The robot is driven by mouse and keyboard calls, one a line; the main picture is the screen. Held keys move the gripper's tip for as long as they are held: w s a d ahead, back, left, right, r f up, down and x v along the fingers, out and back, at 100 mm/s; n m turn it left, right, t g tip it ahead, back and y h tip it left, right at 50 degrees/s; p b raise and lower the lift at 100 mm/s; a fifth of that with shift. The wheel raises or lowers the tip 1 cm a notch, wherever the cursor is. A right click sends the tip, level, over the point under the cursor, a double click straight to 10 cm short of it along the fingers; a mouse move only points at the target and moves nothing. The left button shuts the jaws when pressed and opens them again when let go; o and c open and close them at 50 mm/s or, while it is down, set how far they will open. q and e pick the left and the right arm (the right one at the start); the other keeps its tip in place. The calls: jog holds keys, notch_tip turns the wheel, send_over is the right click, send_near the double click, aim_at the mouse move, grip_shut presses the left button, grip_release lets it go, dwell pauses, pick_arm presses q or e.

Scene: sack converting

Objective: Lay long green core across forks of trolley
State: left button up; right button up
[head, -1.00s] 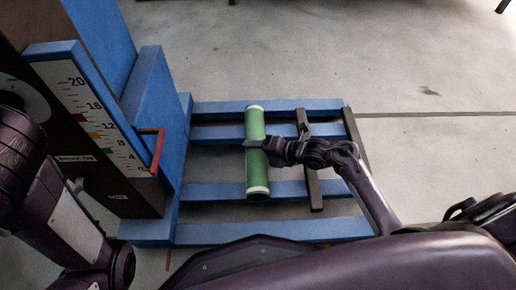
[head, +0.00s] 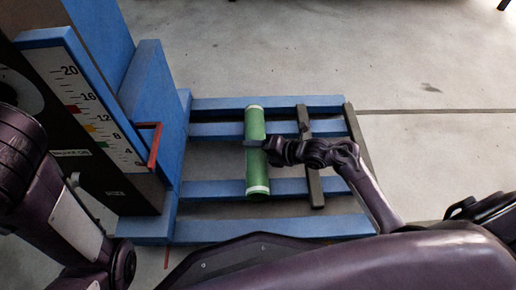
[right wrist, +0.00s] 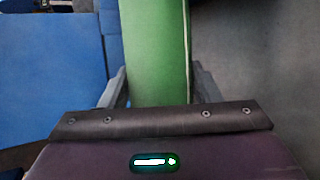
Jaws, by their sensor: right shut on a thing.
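The long green core (head: 256,165) with pale ends lies across the middle blue forks of the trolley (head: 215,189) in the head view. It runs crosswise to the forks. My right gripper (head: 257,146) is shut on the core near its middle. In the right wrist view the green core (right wrist: 155,50) fills the space between the two fingers (right wrist: 158,88). Whether the core bears fully on the forks is hard to tell. My left arm shows at the left edge of the head view, but its gripper is not in view.
The trolley's blue mast (head: 148,110) with a number scale (head: 85,105) and red handle (head: 155,142) stands left of the forks. A dark crossbar (head: 312,170) lies across the forks right of the core. Grey floor (head: 420,80) is clear beyond.

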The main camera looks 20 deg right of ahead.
jog(key=shift+f, duration=0.1)
jog(key=o, duration=1.4)
jog(key=shift+c, duration=0.2)
jog(key=shift+f, duration=0.1)
jog(key=p+v, duration=0.4)
jog(key=v, duration=0.4)
jog(key=shift+p, duration=0.4)
jog(key=shift+w, duration=0.1)
